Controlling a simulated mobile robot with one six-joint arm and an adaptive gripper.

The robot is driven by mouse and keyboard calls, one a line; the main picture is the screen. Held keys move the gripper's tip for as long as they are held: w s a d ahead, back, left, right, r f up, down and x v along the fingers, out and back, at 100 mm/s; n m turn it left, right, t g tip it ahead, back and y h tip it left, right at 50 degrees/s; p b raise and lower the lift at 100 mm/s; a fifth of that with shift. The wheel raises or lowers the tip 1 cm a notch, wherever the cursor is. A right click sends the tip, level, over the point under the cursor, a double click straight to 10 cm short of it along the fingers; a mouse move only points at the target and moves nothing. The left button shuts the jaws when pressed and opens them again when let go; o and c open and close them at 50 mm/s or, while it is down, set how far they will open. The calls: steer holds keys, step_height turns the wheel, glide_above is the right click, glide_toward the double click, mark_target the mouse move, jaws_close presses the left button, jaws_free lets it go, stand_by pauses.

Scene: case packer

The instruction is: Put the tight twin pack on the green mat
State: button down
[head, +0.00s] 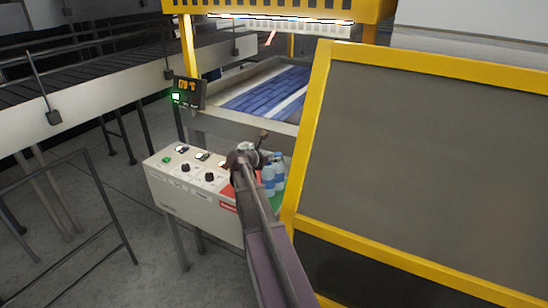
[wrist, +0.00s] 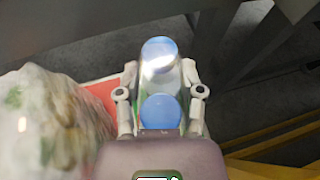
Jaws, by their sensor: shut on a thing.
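The twin pack (wrist: 160,112) shows from above in the wrist view as two blue-capped bottles in clear wrap. My gripper (wrist: 161,92) is shut on it, with one finger on each side. In the head view the pack's pale blue bottles (head: 268,180) stand upright just right of my gripper (head: 247,157), partly hidden by my arm. A strip of the green mat (head: 277,205) shows low beside the bottles at the right end of the control box. I cannot tell whether the pack's base touches the mat.
A red patch (wrist: 104,92) lies left of the pack, partly under a blurred whitish bag (wrist: 50,125). The control box (head: 190,187) has knobs and buttons. A yellow-framed guard panel (head: 425,150) stands close on the right. Dark floor lies beyond the pack.

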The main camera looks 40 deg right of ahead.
steer(key=shift+f+b, duration=0.45)
steer(key=shift+f, duration=0.05)
steer(key=shift+c, duration=0.7)
jaws_free()
steer(key=shift+a+r, duration=0.1)
steer(key=shift+a, duration=0.05)
steer(key=shift+p+v, duration=0.5)
steer(key=shift+v, duration=0.7)
steer(key=shift+p+v, duration=1)
steer(key=shift+v, duration=1.65)
steer(key=shift+s, duration=0.1)
